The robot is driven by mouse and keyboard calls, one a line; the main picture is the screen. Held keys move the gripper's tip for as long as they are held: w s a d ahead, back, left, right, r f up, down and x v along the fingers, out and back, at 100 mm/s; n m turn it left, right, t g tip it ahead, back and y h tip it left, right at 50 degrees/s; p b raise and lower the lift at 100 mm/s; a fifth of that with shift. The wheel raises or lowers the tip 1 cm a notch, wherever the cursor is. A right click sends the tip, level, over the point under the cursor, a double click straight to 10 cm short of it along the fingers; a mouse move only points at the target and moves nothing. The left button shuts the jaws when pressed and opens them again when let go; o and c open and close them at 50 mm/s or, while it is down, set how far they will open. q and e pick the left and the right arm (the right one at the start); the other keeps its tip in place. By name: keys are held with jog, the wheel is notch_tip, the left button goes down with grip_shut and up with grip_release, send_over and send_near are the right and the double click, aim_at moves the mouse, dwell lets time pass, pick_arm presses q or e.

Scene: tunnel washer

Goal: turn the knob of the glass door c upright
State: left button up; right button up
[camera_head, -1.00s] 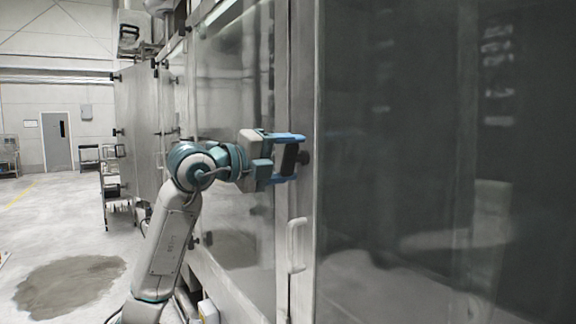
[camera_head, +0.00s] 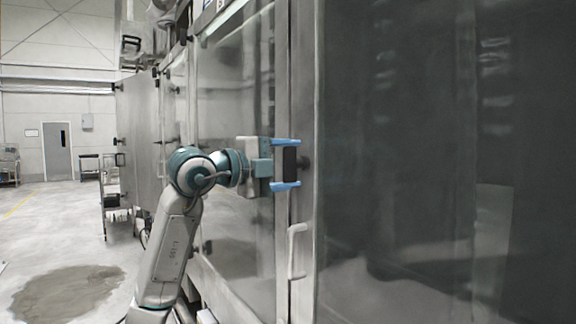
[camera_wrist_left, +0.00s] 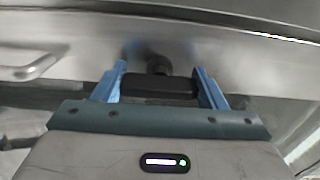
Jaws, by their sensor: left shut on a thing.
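The black knob (camera_head: 290,164) sits on the metal frame at the edge of a glass door (camera_head: 235,110). Its bar stands about upright in the head view. My left gripper (camera_head: 287,163) is shut on the knob, with one blue finger above it and one below. In the left wrist view the knob (camera_wrist_left: 160,86) spans between the two blue fingers of my left gripper (camera_wrist_left: 160,80), and its round stem meets the metal frame behind. I see no label that names the door. My right gripper is out of view.
A pale pull handle (camera_head: 297,250) is on the frame below the knob. A large dark glass panel (camera_head: 430,120) fills the right side. A trolley (camera_head: 113,190) stands farther down the row. Open floor with a dark wet patch (camera_head: 68,291) lies at the left.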

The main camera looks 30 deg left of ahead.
pick_arm(q)
jog(key=o, duration=1)
jog(key=shift+a, duration=0.1)
jog(key=shift+s+a+f, duration=0.1)
jog(key=shift+s, duration=0.15)
jog(key=b+v, duration=0.5)
jog(key=v, duration=0.5)
jog(key=shift+s+b, duration=0.15)
jog(key=shift+b, duration=0.25)
